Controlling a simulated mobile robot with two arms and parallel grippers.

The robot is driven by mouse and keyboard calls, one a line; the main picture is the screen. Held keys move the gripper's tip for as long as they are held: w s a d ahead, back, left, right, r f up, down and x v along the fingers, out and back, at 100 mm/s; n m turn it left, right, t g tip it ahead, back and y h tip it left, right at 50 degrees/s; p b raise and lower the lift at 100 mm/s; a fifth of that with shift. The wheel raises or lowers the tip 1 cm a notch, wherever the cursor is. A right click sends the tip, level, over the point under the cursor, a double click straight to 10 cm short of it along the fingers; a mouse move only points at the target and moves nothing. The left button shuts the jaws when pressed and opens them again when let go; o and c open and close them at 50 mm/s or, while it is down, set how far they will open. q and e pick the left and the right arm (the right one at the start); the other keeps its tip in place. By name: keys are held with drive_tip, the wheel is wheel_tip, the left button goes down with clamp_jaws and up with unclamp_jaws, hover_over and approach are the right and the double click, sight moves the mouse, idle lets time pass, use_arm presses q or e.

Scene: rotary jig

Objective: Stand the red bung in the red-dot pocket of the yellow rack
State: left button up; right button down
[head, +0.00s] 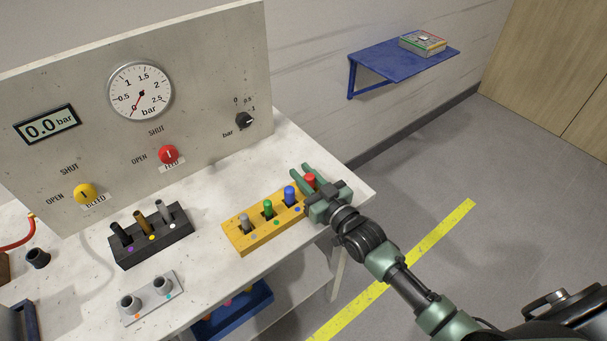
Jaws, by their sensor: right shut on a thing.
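The yellow rack (250,238) lies on the white bench and holds a row of bungs: grey (245,223), green (268,208) and blue (290,195), each beside a coloured dot. The red bung (310,179) stands at the rack's right end, upright, between the fingers of my right gripper (307,177). The gripper is shut on it. The red bung's lower part and the red-dot pocket are hidden behind the gripper, so I cannot tell whether it is seated. My left gripper is not in view.
A black rack (153,245) with several plugs and a grey plate (150,299) with two sockets sit to the left on the bench (215,268). A panel (210,70) with gauge and knobs stands behind. A blue tray (232,312) is below.

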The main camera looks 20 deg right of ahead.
drive_tip(key=shift+f, duration=0.15)
drive_tip(key=c, duration=1.2)
unclamp_jaws()
drive_tip(key=shift+c, duration=0.2)
drive_tip(key=b+v, duration=0.1)
drive_tip(key=v, duration=0.9)
drive_tip(key=shift+s+d, duration=0.1)
drive_tip(key=shift+s, duration=0.25)
drive_tip(key=shift+s+d, duration=0.2)
drive_tip(key=shift+s, duration=0.4)
